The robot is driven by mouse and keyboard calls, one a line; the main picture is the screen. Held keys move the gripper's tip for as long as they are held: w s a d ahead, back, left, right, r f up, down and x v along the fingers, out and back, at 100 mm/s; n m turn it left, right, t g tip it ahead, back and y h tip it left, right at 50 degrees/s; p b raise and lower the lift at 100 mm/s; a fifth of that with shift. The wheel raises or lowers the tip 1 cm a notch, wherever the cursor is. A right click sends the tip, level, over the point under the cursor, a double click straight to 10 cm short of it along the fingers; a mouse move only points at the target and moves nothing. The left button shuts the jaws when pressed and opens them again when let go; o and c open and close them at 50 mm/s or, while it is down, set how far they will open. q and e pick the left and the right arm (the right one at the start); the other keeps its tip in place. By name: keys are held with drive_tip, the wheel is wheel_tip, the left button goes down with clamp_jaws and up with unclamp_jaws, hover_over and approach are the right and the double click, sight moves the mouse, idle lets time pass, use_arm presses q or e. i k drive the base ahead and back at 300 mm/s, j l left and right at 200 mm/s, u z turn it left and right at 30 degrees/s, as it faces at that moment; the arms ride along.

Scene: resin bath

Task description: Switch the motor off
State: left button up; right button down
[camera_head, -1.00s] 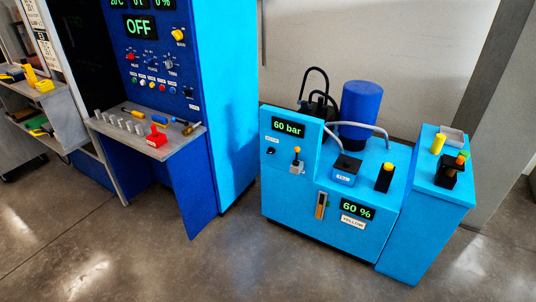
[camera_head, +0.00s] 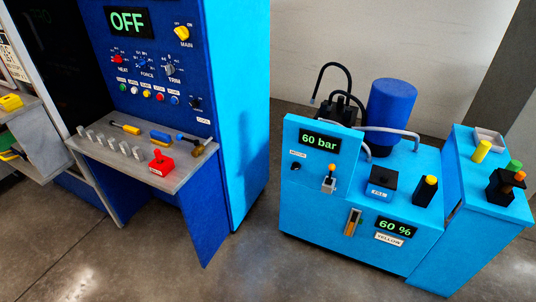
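The light blue power unit (camera_head: 345,235) stands at the right with a green "60 bar" display (camera_head: 319,141) on its front panel. A blue cylinder (camera_head: 391,110), which looks like the motor, stands upright at the back beside black hoses. Neither of my grippers is in view.
A dark blue control cabinet (camera_head: 195,95) with an "OFF" display (camera_head: 128,22) stands at the left. A blue side cabinet (camera_head: 490,215) adjoins the unit. The floor in front is clear.

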sight(296, 165)
drive_tip(key=i+j, duration=1.1)
